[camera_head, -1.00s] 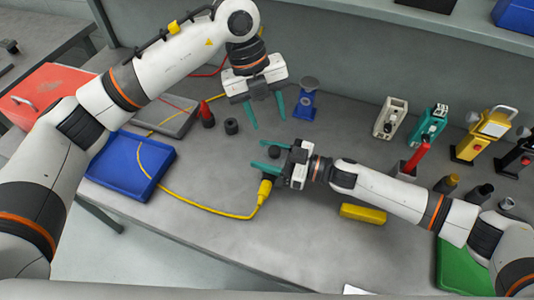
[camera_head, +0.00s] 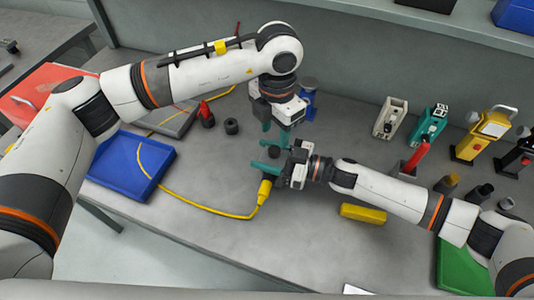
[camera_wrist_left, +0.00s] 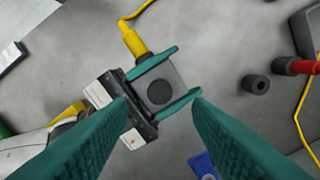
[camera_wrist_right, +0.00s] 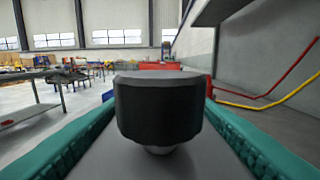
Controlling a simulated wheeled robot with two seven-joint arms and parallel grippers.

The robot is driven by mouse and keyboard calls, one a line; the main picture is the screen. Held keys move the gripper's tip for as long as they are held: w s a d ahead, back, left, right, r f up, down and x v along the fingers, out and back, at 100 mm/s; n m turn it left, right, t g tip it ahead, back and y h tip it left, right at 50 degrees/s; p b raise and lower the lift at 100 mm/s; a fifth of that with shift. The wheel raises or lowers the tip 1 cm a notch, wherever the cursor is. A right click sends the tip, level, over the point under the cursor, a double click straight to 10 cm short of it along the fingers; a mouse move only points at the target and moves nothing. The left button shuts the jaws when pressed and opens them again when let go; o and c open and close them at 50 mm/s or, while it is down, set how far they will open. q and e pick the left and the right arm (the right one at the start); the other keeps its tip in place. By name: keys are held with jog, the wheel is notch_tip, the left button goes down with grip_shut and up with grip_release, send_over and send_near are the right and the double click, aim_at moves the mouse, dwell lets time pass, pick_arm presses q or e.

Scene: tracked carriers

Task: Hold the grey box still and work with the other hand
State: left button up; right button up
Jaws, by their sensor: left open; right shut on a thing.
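The grey box (camera_wrist_left: 178,78) is between the teal fingers of my right gripper (camera_head: 262,155), above the table; that gripper is shut on it. A round black knob (camera_wrist_left: 159,91) stands on its top and fills the middle of the right wrist view (camera_wrist_right: 160,108). A yellow plug (camera_wrist_left: 133,42) with a yellow cable meets one side of the box. My left gripper (camera_head: 275,135) is open and empty, directly above the box. In the left wrist view its fingers (camera_wrist_left: 158,112) point toward the box and knob, with nothing between them. The box is mostly hidden in the head view.
A blue tray (camera_head: 112,176) lies left, with the yellow cable across it. A black ring (camera_head: 231,126) and a red-tipped part (camera_head: 206,116) stand behind. A blue device (camera_head: 308,105) is close behind my left gripper. A yellow block (camera_head: 363,214) lies in front of my right arm.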

aim_at(274, 149)
pick_arm(q)
jog(key=shift+f, duration=2.95)
jog(key=c, duration=0.8)
jog(key=m, duration=0.5)
jog(key=shift+r, duration=0.1)
jog(key=m, duration=0.4)
jog(key=shift+m, duration=0.4)
